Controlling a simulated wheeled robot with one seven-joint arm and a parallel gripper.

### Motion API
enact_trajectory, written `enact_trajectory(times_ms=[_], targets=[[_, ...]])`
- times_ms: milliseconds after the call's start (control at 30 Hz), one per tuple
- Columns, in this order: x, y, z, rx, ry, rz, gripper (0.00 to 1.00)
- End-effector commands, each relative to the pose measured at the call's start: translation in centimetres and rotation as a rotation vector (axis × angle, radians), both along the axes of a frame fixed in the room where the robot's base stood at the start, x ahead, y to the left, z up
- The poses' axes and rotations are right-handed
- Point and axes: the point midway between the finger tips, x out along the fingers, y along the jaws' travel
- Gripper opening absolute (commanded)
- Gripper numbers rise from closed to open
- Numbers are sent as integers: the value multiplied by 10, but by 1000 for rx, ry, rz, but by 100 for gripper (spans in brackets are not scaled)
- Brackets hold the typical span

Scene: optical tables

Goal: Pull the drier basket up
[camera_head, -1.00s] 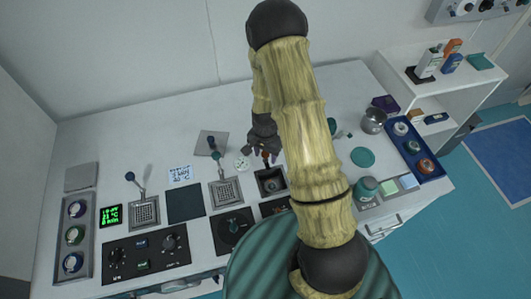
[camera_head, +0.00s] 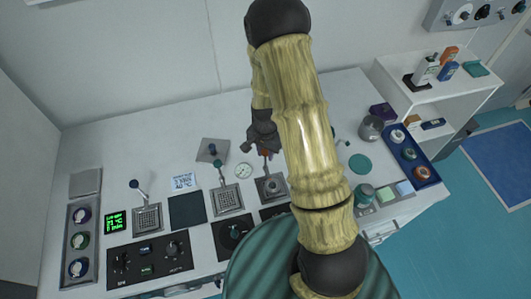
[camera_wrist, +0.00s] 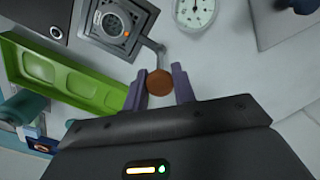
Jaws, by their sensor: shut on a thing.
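The drier basket (camera_head: 272,189) sits in a square grey unit in the head view, just right of the middle. In the wrist view the basket (camera_wrist: 113,25) shows as a square frame with a round opening, at the top left. A short bent lever (camera_wrist: 150,46) runs from its corner to an orange-brown ball knob (camera_wrist: 160,82). My gripper (camera_wrist: 159,88) has its purple fingers on both sides of this knob and is shut on it. In the head view my gripper (camera_head: 265,149) is above the back of the unit, partly hidden by my arm.
Two similar lever units (camera_head: 227,198) (camera_head: 147,218) stand to the left. A round dial (camera_head: 244,170) lies close by, behind the units. A green tray (camera_wrist: 65,75) is beside the basket in the wrist view. A blue tray (camera_head: 414,156) holds several round items at right.

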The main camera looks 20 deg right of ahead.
Motion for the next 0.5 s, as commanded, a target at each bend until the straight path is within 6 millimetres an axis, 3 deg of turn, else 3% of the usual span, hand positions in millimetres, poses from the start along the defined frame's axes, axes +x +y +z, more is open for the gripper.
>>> enact_trajectory(times_ms=[233, 267, 300, 367, 500], targets=[[4, 0, 6, 1, -12, 1, 0], [4, 0, 6, 1, -12, 1, 28], [4, 0, 6, 1, -12, 1, 36], [4, 0, 5, 0, -11, 0, 48], [3, 0, 4, 0, -8, 0, 48]])
